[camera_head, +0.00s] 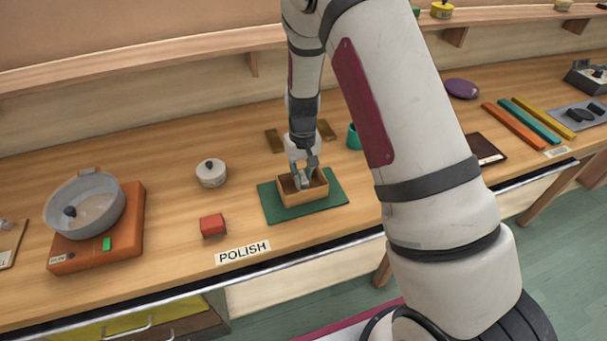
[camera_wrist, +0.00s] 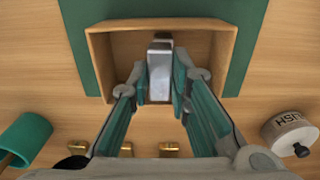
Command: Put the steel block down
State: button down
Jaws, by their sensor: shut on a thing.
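The steel block (camera_wrist: 159,72) is a small grey metal piece held between my fingertips. My gripper (camera_head: 302,172) is shut on it, pointing down into an open wooden box (camera_head: 317,190). In the wrist view my gripper (camera_wrist: 160,80) has one finger on each side of the block, and the box (camera_wrist: 97,60) surrounds it. The block is inside the outline of the box; I cannot tell whether it touches the box floor. The box stands on a green mat (camera_head: 275,212) on the workbench.
A red block (camera_head: 212,226) and a POLISH label (camera_head: 242,253) lie left of the mat. A white lidded pot (camera_head: 211,173) stands behind them. A green cup (camera_head: 354,137) is behind right of the mat. An orange machine with a grey bowl (camera_head: 92,205) stands far left.

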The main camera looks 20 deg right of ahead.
jog(key=shift+f, duration=0.25)
jog(key=shift+f, duration=0.35)
jog(key=c, duration=1.5)
grip_release()
jog(key=shift+r, duration=0.1)
notch_tip(320, 180, up, 13)
jog(key=b, duration=0.2)
notch_tip(320, 180, up, 9)
jog(key=t, duration=0.1)
send_over(303, 176)
jog(key=s, duration=0.4)
jog(key=s+r+t, duration=0.1)
jog(key=s+r, duration=0.3)
jog(key=s, duration=0.3)
jog(key=s+r+t, duration=0.2)
jog(key=s+r, duration=0.2)
jog(key=s, duration=0.3)
jog(key=s+r+t, duration=0.1)
jog(key=s+r, duration=0.3)
jog(key=s, duration=0.3)
jog(key=shift+r+t, duration=0.2)
jog(key=shift+t, duration=0.1)
